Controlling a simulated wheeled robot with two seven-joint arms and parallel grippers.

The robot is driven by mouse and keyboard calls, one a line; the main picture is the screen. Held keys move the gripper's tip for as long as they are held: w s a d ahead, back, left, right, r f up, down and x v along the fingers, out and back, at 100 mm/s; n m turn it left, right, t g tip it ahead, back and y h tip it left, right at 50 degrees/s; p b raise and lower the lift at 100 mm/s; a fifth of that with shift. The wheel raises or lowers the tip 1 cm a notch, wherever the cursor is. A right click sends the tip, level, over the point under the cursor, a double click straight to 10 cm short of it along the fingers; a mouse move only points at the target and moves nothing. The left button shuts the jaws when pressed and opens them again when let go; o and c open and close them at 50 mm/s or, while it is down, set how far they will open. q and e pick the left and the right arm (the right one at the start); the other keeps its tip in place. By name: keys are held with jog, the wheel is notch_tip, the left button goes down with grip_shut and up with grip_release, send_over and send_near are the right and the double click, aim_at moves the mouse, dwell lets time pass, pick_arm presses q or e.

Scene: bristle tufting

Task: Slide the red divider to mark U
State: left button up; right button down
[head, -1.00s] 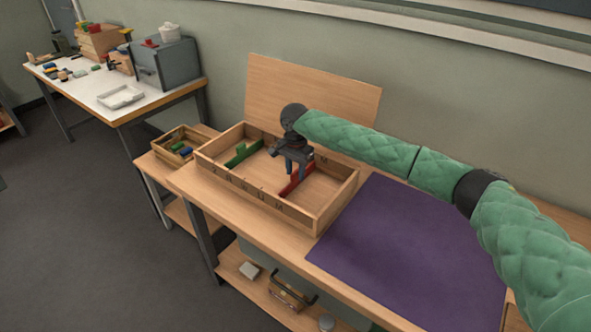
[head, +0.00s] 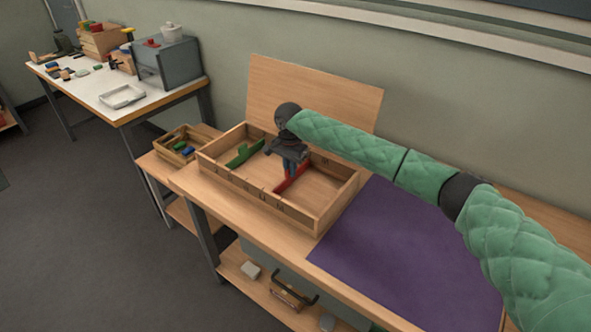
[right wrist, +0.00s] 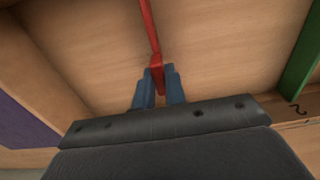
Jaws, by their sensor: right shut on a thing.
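The red divider (head: 292,178) stands across the inside of the open wooden tray (head: 318,222), right of its middle in the head view. My right gripper (head: 290,172) reaches down into the tray and is shut on the red divider's raised tab. The right wrist view shows the blue fingers (right wrist: 158,90) on either side of the tab of the red divider (right wrist: 150,30). Letter marks run along the tray's front wall, too small to read surely, so I cannot tell which is U. My left gripper is not in view.
A green divider (head: 243,153) stands in the tray's left part, with bare floor between it and the red one. A purple mat (head: 410,255) lies to the right. A small wooden box (head: 183,144) with coloured pieces stands to the left.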

jog(key=shift+w+a, duration=0.25)
jog(key=shift+a, duration=0.05)
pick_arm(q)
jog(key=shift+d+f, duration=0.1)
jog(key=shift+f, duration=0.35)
pick_arm(e)
jog(key=c, duration=1.4)
grip_release()
jog(key=shift+c, duration=0.2)
